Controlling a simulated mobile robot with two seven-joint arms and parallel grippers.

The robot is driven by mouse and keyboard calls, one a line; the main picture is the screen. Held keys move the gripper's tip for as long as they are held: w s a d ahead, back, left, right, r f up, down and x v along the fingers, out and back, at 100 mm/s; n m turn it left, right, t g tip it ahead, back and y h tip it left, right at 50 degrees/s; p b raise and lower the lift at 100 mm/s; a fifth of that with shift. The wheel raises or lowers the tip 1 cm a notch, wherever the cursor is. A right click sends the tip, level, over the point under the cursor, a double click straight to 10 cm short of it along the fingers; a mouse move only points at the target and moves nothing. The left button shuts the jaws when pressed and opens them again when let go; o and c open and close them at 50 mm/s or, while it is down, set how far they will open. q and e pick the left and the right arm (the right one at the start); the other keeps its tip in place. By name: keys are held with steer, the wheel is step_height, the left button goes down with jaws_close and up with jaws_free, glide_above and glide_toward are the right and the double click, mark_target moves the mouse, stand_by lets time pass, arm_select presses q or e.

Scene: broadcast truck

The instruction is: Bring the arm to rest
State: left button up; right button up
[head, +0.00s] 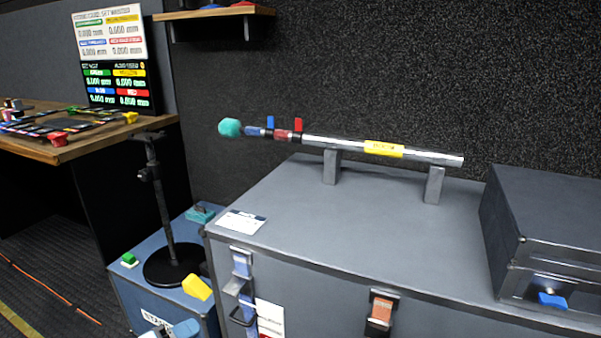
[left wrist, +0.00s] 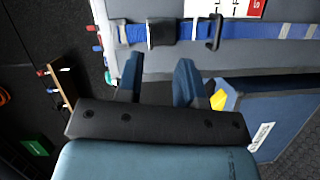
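My left gripper (head: 172,331) just enters the head view at the bottom edge, low in front of the blue box. In the left wrist view my left gripper (left wrist: 160,72) has its two fingers apart with nothing between them, facing the strapped side of the grey case. My right gripper is in neither view. A silver pole (head: 335,144) with a teal tip, blue and red clips and a yellow label lies across two grey posts on top of the grey case (head: 330,225).
A black stand (head: 163,210) with a round base stands on the blue box (head: 128,290). A dark case (head: 545,225) sits at right on the grey case. A wooden desk (head: 60,150) with a screen (head: 112,55) is at left. Blue straps (left wrist: 180,32) run along the grey case.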

arm_select(q)
steer(key=s+d+r+m+t+y+p, duration=0.2)
steer(key=s+d+r+m+t+p, duration=0.2)
steer(key=s+d+r+m, duration=0.9)
arm_select(e)
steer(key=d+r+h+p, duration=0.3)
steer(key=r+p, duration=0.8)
steer(key=p, duration=0.9)
arm_select(q)
steer(key=s+a+r+n+g+y+p, duration=0.1)
steer(key=s+a+r+g+y+p, duration=0.2)
steer(key=r+p, duration=0.2)
steer(key=s+a+r+n+g+y+p, duration=0.1)
steer(key=s+a+r+g+y+p, duration=0.2)
steer(key=p, duration=0.9)
steer(key=shift+s+a+r, duration=0.4)
steer(key=shift+s+r, duration=0.25)
steer(key=shift+r, duration=0.65)
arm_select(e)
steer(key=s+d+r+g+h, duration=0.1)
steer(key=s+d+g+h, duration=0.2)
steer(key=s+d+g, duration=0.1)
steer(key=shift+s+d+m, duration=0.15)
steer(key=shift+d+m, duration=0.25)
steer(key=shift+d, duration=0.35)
